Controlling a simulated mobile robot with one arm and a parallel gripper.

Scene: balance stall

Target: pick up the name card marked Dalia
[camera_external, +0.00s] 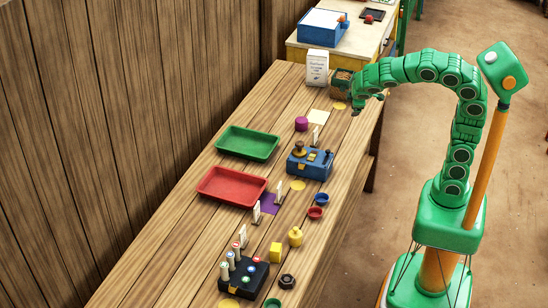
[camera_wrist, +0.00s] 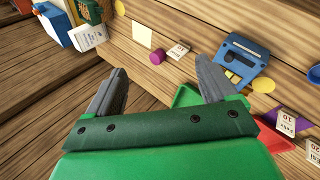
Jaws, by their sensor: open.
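Several small white name cards stand on the wooden table. In the wrist view one card (camera_wrist: 179,50) is beside a purple cylinder, one card (camera_wrist: 287,121) is near a purple square, and another (camera_wrist: 314,152) is at the right edge. The lettering is small and tilted, so I cannot tell for sure which is marked Dalia. In the outside view, cards stand near the blue device (camera_external: 316,136), by the purple square (camera_external: 279,192) and closer to the front (camera_external: 257,212). My gripper (camera_wrist: 162,70) is open and empty, above the table's far right edge (camera_external: 360,108), apart from the cards.
A green tray (camera_external: 248,143) and a red tray (camera_external: 231,187) lie along the left. A blue device (camera_external: 310,163), a yellow block (camera_external: 276,253), red and blue cups and a peg block (camera_external: 243,276) stand nearby. A brown box (camera_external: 341,83) is close to my gripper.

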